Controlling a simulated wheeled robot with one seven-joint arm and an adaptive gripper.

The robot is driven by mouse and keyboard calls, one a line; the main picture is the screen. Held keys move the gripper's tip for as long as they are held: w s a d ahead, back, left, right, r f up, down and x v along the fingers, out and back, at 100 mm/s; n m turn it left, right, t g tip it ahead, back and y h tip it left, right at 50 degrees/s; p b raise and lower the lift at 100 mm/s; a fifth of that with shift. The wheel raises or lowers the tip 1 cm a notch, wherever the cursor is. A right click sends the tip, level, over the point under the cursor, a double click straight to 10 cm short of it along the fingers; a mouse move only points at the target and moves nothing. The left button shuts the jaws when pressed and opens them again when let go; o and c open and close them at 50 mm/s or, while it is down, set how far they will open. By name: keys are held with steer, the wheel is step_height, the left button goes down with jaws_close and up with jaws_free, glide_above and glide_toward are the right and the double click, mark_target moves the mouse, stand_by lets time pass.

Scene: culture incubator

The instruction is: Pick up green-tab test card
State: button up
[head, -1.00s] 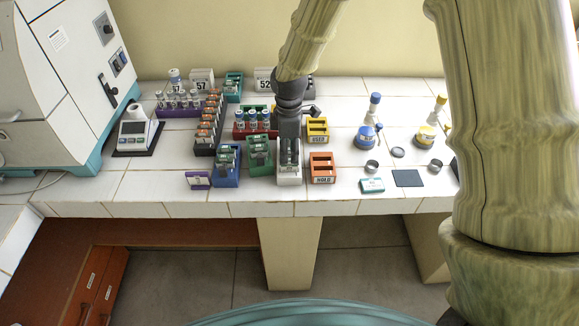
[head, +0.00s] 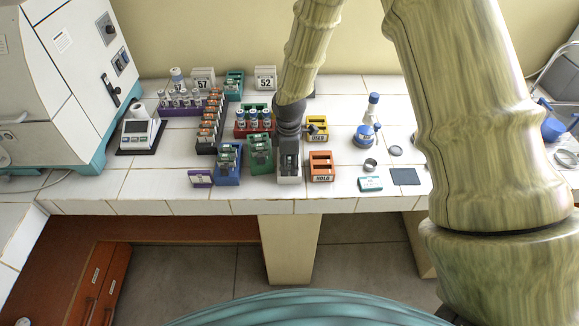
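My gripper (head: 289,160) points down over a white holder (head: 289,179) near the front of the tiled bench. Its dark body hides much of that holder. The fingers are too small to tell whether they are open or shut, or whether they hold a card. Just left stands a green holder (head: 261,157) with cards in it. A blue holder (head: 228,170) with upright cards stands left of that. A flat white card or label with a teal-green edge (head: 370,184) lies on the bench to the right. I cannot tell which card has the green tab.
An orange holder (head: 321,166) stands close to the right of my gripper, with a yellow one (head: 316,128) behind. A red rack with vials (head: 254,122) is behind left. A dark mat (head: 405,177) and blue-based flask (head: 366,134) are farther right.

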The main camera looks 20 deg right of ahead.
jaws_close()
steer(key=shift+r, duration=0.15)
